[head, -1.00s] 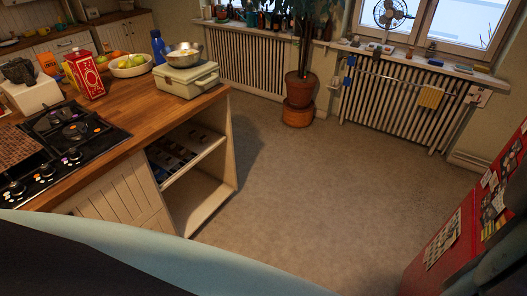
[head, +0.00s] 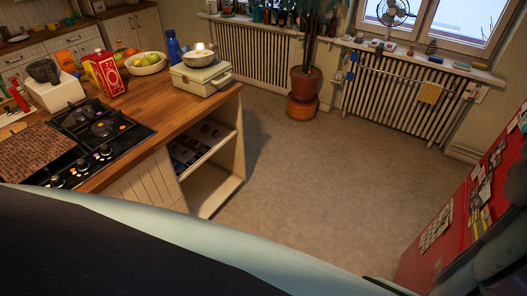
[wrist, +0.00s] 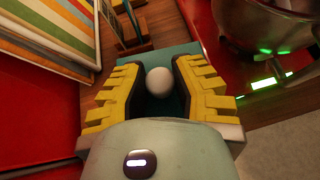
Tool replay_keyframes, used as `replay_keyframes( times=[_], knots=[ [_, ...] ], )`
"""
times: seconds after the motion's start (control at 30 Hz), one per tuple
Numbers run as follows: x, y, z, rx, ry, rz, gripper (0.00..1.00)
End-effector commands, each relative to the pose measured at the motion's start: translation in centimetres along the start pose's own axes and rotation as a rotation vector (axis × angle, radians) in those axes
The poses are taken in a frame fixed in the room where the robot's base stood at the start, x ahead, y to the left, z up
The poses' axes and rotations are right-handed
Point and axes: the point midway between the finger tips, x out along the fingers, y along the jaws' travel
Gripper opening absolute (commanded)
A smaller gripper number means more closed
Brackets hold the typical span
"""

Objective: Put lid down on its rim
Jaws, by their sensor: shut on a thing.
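In the wrist view, my gripper (wrist: 159,95) has its yellow, ridged fingers closed around a small whitish round knob (wrist: 159,80). The knob looks like the lid's handle, but I cannot make out the rest of the lid. A flat teal area shows behind the knob, and I cannot tell what it belongs to. The gripper is not visible in the head view. I cannot identify the place the lid belongs to.
In the wrist view, a metal pot-like vessel (wrist: 265,20) with green lights stands at right, and striped books (wrist: 50,30) lie at left. In the head view, the wooden island (head: 150,95) has a gas hob (head: 100,130) and pale box (head: 200,80). The floor (head: 320,180) is open.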

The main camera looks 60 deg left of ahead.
Motion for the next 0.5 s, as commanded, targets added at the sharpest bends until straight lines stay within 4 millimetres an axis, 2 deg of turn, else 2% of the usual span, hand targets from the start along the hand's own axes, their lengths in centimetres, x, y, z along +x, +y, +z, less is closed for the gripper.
replay_keyframes(
  times=[0.1, 0.5],
  knots=[
    [0.8, -0.1, -1.4, 0.002, 0.001, -0.002, 0.00],
    [2.2, -0.1, -4.0, -0.001, -0.001, 0.001, 0.00]
  ],
)
